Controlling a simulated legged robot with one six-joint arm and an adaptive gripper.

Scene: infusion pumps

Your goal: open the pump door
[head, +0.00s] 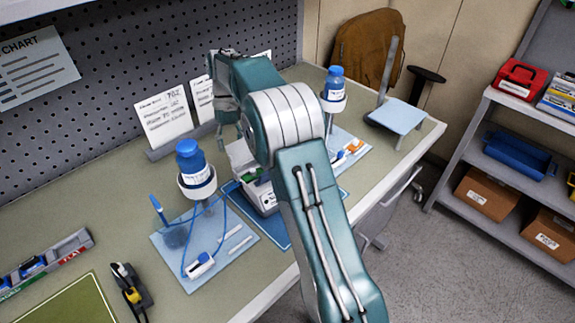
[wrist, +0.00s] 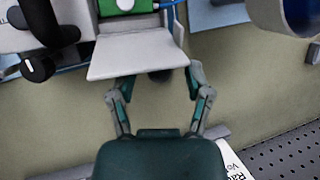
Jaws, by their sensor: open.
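The infusion pump (head: 262,193) is a white box with a green panel on a dark blue mat, partly hidden by my arm in the head view. In the wrist view its green part (wrist: 125,6) shows at the top edge. A flat light grey panel (wrist: 137,54), which looks like the pump door, lies below the green part; how far it stands open I cannot tell. My gripper (wrist: 156,82) is open, with its fingers spread near the panel's lower edge and nothing held. In the head view my gripper (head: 228,108) is above and behind the pump.
A blue-capped bottle on a stand (head: 196,178) is left of the pump, and another bottle (head: 334,84) is behind it to the right. Document cards (head: 165,117) stand by the pegboard. A black knob (wrist: 38,68) is left of the panel. The bench front-left holds a scanner (head: 131,288).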

